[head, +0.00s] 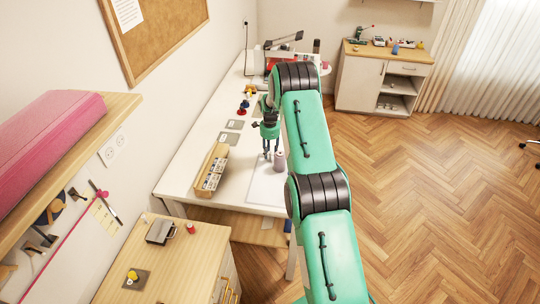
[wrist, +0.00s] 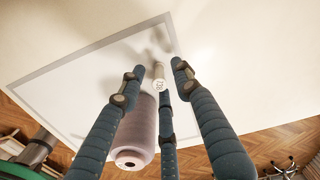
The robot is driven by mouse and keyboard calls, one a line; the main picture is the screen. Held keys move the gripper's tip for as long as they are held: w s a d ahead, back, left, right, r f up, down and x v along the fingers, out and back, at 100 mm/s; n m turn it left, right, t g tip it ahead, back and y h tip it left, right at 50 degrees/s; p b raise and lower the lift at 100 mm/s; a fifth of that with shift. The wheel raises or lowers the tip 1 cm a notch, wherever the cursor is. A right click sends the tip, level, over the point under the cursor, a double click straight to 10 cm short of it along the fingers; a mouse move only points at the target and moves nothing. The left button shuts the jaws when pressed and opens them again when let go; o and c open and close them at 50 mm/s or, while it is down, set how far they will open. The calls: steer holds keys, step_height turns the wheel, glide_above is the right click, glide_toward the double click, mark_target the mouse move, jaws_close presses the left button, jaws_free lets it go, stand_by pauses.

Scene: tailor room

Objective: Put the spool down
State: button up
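My gripper (head: 270,154) points down over the pale mat (head: 264,186) on the white table. In the wrist view its dark blue fingers (wrist: 160,72) are apart, with gaps between the tips. A greyish-pink spool (wrist: 138,138) stands upright on the mat, beside the fingers and partly behind the left one. It also shows in the head view (head: 279,161), just right of the fingers. A small white cylinder with dark marks (wrist: 157,76) shows between the fingertips. I see gaps at its sides but cannot tell whether it touches a finger or the mat.
A wooden box of small items (head: 211,170) stands left of the mat. Grey cards (head: 229,138) and several small coloured things (head: 242,108) lie farther back on the table. A wooden cabinet (head: 181,243) stands at the near left.

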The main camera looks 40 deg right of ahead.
step_height(320, 180, up, 10)
steer(key=shift+r, duration=0.25)
stand_by(0.3)
stand_by(0.5)
